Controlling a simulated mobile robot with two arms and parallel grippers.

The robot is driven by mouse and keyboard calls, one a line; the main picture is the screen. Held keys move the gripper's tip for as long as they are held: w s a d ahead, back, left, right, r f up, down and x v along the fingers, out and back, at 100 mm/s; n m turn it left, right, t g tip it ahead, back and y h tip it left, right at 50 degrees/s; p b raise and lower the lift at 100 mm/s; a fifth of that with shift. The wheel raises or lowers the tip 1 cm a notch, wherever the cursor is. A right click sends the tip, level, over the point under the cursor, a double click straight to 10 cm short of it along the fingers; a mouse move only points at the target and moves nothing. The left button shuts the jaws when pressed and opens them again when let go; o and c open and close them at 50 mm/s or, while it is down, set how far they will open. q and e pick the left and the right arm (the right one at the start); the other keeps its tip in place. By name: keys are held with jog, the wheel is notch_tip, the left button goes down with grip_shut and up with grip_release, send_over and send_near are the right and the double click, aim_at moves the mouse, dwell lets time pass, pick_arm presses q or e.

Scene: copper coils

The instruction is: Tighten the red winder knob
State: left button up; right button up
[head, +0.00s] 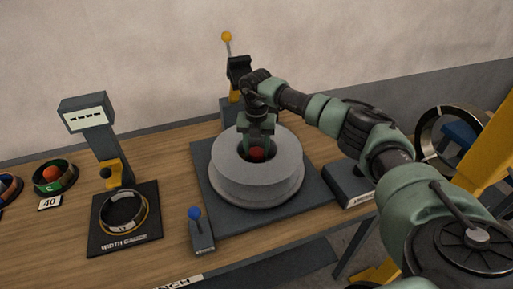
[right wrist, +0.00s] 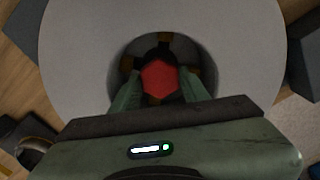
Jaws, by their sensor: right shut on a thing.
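The red winder knob (head: 257,154) sits down in the centre hole of the grey winder drum (head: 232,172), on a dark base plate. In the right wrist view the knob (right wrist: 160,78) is a red faceted shape inside the round hole. My right gripper (head: 257,146) reaches down into the hole from above. Its two green fingers (right wrist: 157,92) are on either side of the knob, shut on it. The fingertips are partly hidden by the drum and the gripper body. My left gripper is not in view.
A blue-knobbed lever (head: 195,214) stands in front of the base plate. Left of it are a width gauge (head: 123,212) with a ring and a display post (head: 88,113). A yellow-knobbed lever (head: 227,37) stands behind the drum. A metal ring (head: 424,135) is at the right.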

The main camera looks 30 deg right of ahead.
aim_at(256, 150)
jog(key=shift+w+d+r, duration=0.1)
jog(key=shift+w+r, duration=0.1)
jog(key=o, duration=1.2)
jog(key=shift+o, duration=1)
jog(key=shift+s+f, duration=0.1)
notch_tip(256, 150, up, 8)
jog(key=shift+f+b, duration=0.1)
jog(key=shift+b, duration=0.8)
